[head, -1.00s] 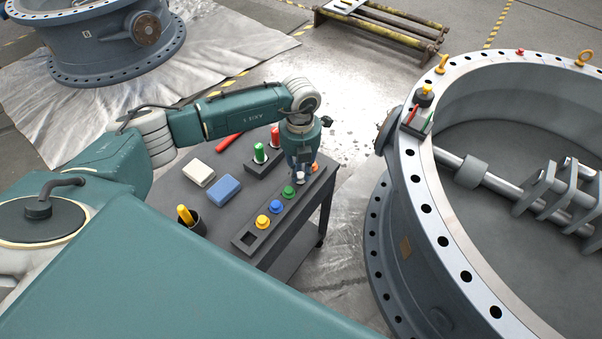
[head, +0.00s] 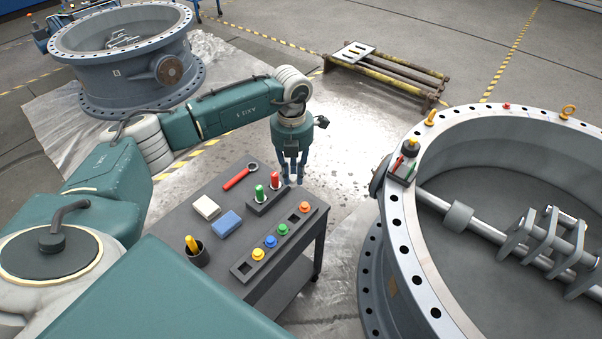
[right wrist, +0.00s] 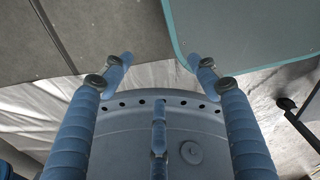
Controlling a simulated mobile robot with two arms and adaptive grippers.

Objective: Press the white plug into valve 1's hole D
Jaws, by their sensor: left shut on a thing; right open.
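My left gripper (head: 291,172) points down above the far end of the tool cart. It is shut on the white plug (head: 298,182), which is mostly hidden by the fingers and only just shows at their tips. A large grey-blue valve (head: 400,236) stands at the right, with a ring of dark holes in its flange. Another valve (head: 120,72) stands at the back left. I cannot read which is valve 1, nor pick out hole D. My right gripper (right wrist: 160,78) is open and empty in the right wrist view, with a holed flange beyond it.
The cart's plug rack (head: 243,268) holds yellow, blue, green and orange plugs, with an empty slot between green and orange. Red and green pegs (head: 275,180), a white block (head: 206,207), a blue block (head: 228,223) and a cup (head: 197,256) share the cart. Open floor separates cart and right valve.

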